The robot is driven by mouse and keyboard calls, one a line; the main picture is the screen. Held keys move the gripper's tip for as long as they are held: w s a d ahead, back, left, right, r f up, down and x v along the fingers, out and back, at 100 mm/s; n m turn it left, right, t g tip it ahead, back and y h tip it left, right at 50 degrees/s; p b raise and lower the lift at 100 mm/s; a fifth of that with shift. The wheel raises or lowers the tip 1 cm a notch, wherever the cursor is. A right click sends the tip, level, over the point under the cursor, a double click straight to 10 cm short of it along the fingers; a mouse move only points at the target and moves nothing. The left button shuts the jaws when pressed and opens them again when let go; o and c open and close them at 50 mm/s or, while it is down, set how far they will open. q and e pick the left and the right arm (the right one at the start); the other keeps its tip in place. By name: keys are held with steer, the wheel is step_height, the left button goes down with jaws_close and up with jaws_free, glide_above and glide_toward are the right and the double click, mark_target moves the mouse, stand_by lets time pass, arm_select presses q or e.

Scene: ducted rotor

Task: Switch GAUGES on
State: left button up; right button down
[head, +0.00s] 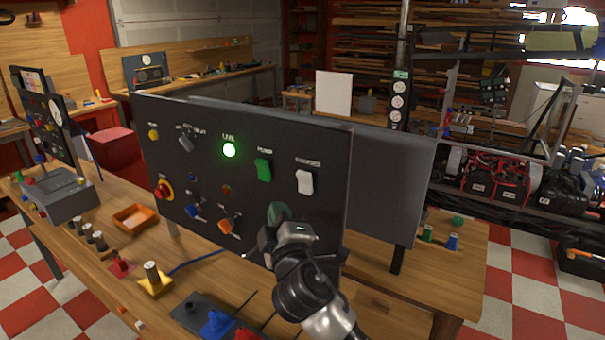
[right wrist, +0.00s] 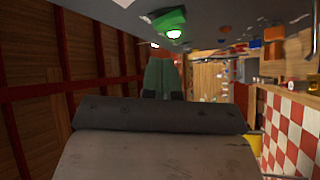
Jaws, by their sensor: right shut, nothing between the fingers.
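A dark upright control panel (head: 310,142) stands on the wooden table. It carries a green rocker switch (head: 264,170), a white rocker switch (head: 305,182), a lit green lamp (head: 229,150), a grey selector (head: 186,142), and blue and orange levers. The labels are too small to read surely, so I cannot tell which control is GAUGES. My right gripper (head: 279,212) is in front of the panel's lower right part, below the two rockers. Its green fingers (right wrist: 161,75) are together and empty; they hide part of the panel. In the right wrist view the green rocker (right wrist: 165,20) shows beyond the fingertips.
An orange tray (head: 135,217), several dark knobs on coloured bases and a grey box (head: 60,196) stand left on the table. A blue part (head: 215,324) lies at the front. A grey board (head: 395,190) stands behind the panel.

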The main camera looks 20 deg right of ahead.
steer(key=shift+w+d+r+p, duration=0.25)
steer(key=shift+w+d+r, duration=0.15)
steer(key=shift+w+d, duration=0.15)
steer(key=shift+w+d+r+p, duration=0.2)
steer(key=shift+w+d+r, duration=0.2)
steer(key=shift+d, duration=0.3)
steer(key=shift+w+d+r+p, duration=0.25)
steer(key=shift+w+d+r, duration=0.1)
steer(key=shift+w+d, duration=0.2)
steer(key=shift+d, duration=0.1)
stand_by(0.7)
steer(key=shift+w+d+r, duration=0.15)
steer(key=shift+d, duration=0.1)
steer(key=shift+w+d+r+p, duration=0.2)
steer(key=shift+w+d+p, duration=0.1)
steer(key=shift+d+p, duration=0.05)
stand_by(0.9)
steer(key=shift+s+a, duration=0.1)
steer(key=shift+s+a+f, duration=0.35)
steer(key=shift+s+a, duration=0.1)
steer(key=shift+a, duration=0.15)
steer(key=shift+b, duration=0.3)
steer(key=s+a+f+b, duration=0.1)
steer(key=s+a+f, duration=0.1)
steer(key=a, duration=0.1)
steer(key=shift+s+a+f+b, duration=0.1)
steer(key=shift+s+a+b, duration=0.2)
steer(key=shift+s+b, duration=0.1)
